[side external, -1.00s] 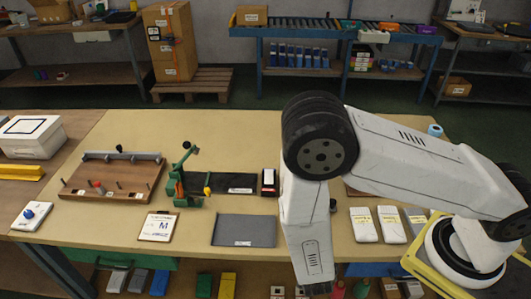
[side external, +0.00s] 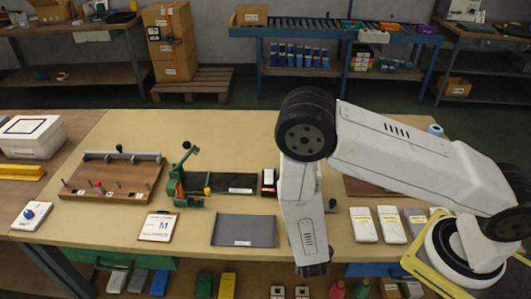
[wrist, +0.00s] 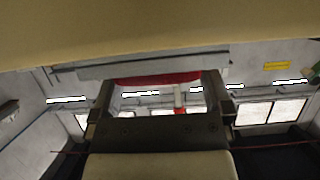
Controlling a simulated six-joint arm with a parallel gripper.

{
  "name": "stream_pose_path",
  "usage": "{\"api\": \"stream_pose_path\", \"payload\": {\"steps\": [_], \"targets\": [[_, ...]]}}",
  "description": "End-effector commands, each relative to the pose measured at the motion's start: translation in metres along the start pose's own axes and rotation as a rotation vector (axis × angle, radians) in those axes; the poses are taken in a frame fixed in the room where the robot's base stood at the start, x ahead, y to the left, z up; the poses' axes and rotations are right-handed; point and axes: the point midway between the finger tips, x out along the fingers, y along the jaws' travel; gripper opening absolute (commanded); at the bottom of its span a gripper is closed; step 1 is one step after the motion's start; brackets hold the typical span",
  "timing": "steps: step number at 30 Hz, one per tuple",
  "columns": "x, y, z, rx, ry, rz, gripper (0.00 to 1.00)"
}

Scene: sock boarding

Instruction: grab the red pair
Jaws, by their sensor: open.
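My gripper (wrist: 160,88) shows in the wrist view with its two dark fingers apart, so it is open. A red strip (wrist: 150,79) shows between the fingertips, below a long grey bar; I cannot tell whether it is the red pair or how far off it is. In the side view the dark end of my arm hangs low at the front of the table, and its fingers cannot be made out. No red pair of socks can be clearly picked out in the side view.
On the table (side external: 120,135) stand a wooden peg board (side external: 130,178) with a red peg, a green clamp fixture (side external: 178,186), a grey mat (side external: 243,231) and a labelled card (side external: 158,226). White packets (side external: 363,225) lie right of my forearm. My forearm hides the table behind it.

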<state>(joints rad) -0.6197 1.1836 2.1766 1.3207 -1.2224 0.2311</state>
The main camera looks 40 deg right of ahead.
Motion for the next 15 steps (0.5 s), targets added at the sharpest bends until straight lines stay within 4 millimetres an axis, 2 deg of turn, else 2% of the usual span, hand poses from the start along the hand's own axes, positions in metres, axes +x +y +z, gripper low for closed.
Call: {"api": "stream_pose_path", "payload": {"steps": [14,15], "targets": [[0.0001,0.0001,0.0000,0.000,0.000,0.000,1.00],[0.0000,0.0001,0.0000,0.000,0.000,0.000,0.90]]}}
